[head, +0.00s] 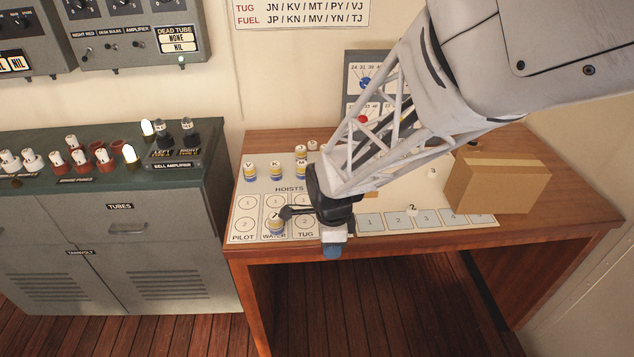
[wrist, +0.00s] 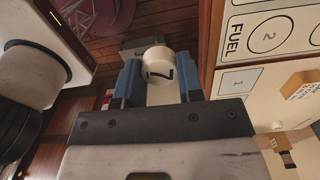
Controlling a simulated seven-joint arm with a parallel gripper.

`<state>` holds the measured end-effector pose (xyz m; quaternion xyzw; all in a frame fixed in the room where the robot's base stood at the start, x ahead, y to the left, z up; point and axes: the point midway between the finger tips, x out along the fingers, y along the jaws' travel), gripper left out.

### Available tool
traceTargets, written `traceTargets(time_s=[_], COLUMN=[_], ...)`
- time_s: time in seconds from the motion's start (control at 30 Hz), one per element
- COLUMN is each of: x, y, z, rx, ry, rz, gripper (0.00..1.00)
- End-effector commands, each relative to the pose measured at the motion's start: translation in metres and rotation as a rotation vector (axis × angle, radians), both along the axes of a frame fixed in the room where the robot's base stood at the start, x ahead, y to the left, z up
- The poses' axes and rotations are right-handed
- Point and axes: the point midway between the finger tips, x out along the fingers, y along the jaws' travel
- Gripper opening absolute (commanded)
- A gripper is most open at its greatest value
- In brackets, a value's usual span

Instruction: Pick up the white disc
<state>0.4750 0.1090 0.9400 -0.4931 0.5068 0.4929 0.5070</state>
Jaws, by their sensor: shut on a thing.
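The white disc (wrist: 158,63) shows in the wrist view between the two blue fingers of my gripper (wrist: 160,82). It carries a dark mark that looks like a 7 or a 1. The fingers are shut on its sides. In the head view my gripper (head: 333,246) hangs at the front edge of the desk, just off the printed board. The held disc is hard to make out there. Another small white piece marked 2 (head: 412,210) rests on the board's numbered row, right of my gripper.
The board (head: 262,186) lies on the wooden desk (head: 470,240). Banded pieces stand on it, including one marked Y (head: 249,172) and one near WATER (head: 276,225). A cardboard box (head: 495,182) stands at right. A green-topped cabinet (head: 190,185) is at left.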

Motion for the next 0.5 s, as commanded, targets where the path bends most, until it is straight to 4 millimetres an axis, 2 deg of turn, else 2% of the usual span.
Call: traceTargets(time_s=[0.2,0.5], x=[-0.018,-0.026], y=[-0.004,-0.006], z=[0.002,0.002], rx=[0.000,0.000], ry=[0.000,0.000], rz=[0.000,0.000], gripper=[0.12,0.12])
